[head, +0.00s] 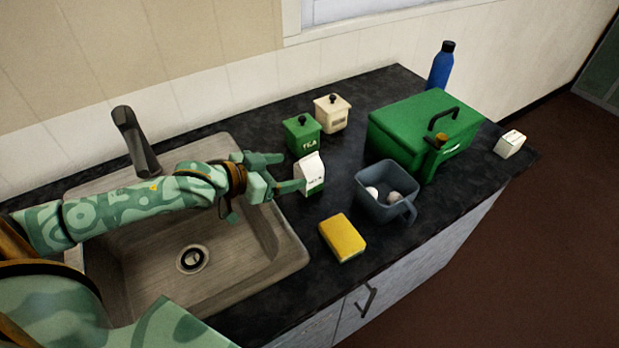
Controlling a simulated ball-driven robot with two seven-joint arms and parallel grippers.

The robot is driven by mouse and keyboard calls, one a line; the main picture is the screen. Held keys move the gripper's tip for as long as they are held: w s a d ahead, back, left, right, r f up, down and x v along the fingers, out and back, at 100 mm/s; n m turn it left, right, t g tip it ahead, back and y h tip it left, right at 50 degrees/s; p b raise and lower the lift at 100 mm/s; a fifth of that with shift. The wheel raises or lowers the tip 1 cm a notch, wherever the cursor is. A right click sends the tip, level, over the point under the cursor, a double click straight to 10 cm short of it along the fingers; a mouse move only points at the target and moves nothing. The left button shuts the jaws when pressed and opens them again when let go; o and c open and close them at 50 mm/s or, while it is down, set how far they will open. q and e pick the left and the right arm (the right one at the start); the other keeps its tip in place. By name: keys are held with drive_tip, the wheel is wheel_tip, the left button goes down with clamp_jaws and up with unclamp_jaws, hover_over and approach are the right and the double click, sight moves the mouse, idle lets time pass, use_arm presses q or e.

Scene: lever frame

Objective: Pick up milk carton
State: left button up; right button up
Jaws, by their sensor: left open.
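A small white milk carton (313,174) with a peaked top and dark print stands upright on the dark counter, just right of the sink. My left gripper (292,172) reaches in from the left over the sink. Its fingers are spread open, with the tips close to the carton's left side. The nearer finger overlaps the carton's lower left edge in the picture; I cannot tell whether it touches. My right gripper is not in view.
A green tea canister (302,134) and a cream canister (332,113) stand behind the carton. A grey container (384,197) with white balls, a yellow sponge (342,238), a green box (425,132), a blue bottle (441,67) and a white box (509,144) are around. The faucet (135,140) rises behind the sink (290,258).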

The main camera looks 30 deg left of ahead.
sight(299, 169)
use_arm(q)
drive_tip(key=shift+x, duration=1.1)
drive_tip(key=b+x, duration=0.2)
drive_tip(key=x, duration=0.2)
drive_tip(key=shift+s+d, duration=0.1)
drive_tip(key=shift+d, duration=0.15)
drive_tip(key=shift+w+d, duration=0.15)
drive_tip(key=shift+w, duration=0.15)
drive_tip(key=shift+s, duration=0.1)
drive_tip(key=shift+c, duration=1)
drive_tip(key=c, duration=0.8)
